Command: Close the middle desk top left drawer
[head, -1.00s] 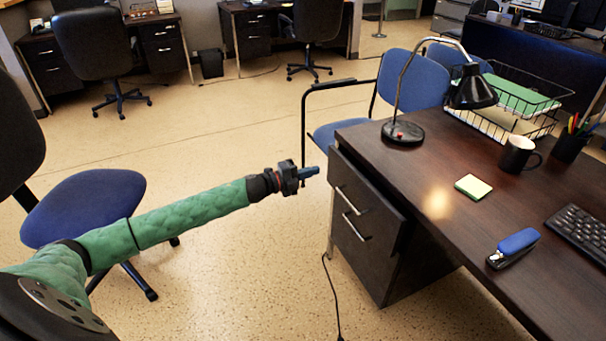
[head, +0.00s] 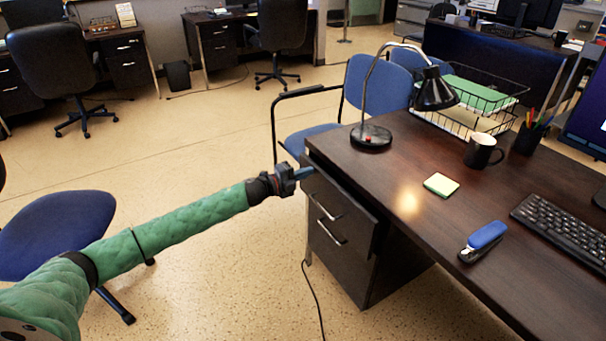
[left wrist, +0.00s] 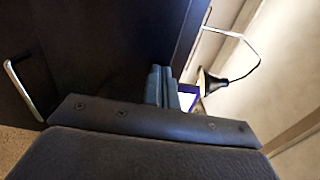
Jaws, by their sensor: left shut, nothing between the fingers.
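The dark wood desk (head: 385,180) stands at the right with its drawer fronts facing left. Its top left drawer (head: 345,212) stands slightly out, and its front edge juts past the cabinet beside it. My left gripper (head: 306,172) is shut and empty, with its blue-grey fingertips at the upper far end of that drawer front. I cannot tell whether they touch it. In the left wrist view the shut fingers (left wrist: 160,86) point at the dark drawer front (left wrist: 95,45), with a metal handle (left wrist: 20,88) at left. My right gripper is not in view.
A black lamp (head: 372,138), sticky notes (head: 441,185), a blue stapler (head: 484,240), a mug (head: 482,151) and a keyboard (head: 565,228) are on the desk. A blue chair (head: 372,88) stands close behind the gripper. A cable (head: 314,292) lies on the floor below the drawers.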

